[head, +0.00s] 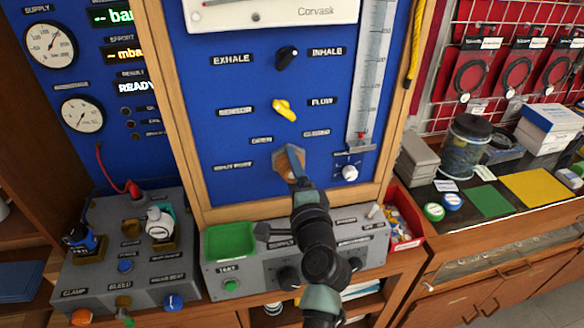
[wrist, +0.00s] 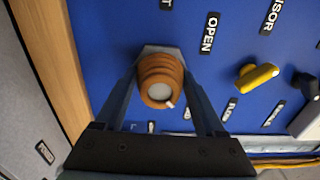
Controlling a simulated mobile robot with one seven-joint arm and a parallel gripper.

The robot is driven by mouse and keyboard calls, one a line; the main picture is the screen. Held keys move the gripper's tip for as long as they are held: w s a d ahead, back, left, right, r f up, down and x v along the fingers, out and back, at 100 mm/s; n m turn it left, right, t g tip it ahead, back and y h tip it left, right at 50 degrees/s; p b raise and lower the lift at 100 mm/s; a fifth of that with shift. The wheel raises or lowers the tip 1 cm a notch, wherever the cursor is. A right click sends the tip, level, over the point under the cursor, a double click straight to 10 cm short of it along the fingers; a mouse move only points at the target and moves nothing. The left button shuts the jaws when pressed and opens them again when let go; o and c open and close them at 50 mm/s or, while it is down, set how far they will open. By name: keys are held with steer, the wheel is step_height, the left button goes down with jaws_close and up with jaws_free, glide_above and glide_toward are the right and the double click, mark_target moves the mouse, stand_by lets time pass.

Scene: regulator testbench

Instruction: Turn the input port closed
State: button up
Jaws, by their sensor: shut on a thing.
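The input port is an orange-brown round knob (wrist: 160,72) with a grey face, set on a grey base on the blue panel. It also shows in the head view (head: 286,158), partly covered by my gripper. My gripper (wrist: 160,85) has one finger on each side of the knob and is shut on it. A small white mark on the knob's face points to the lower right in the wrist view. The OPEN label (head: 262,140) is above and left of the knob in the head view; the CLOSED label (head: 316,133) is above and right.
A yellow lever (head: 284,110) and a black knob (head: 287,55) are above on the panel. A white knob (head: 349,173) is to the right. Below stands a grey console with a green tray (head: 230,241); a red bin (head: 404,240) is beside it.

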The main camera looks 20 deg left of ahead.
steer(key=shift+f, duration=0.1)
stand_by(0.3)
steer(key=o, duration=1.3)
steer(key=shift+o, duration=0.2)
steer(key=b+v, duration=0.2)
steer(key=v, duration=1.1)
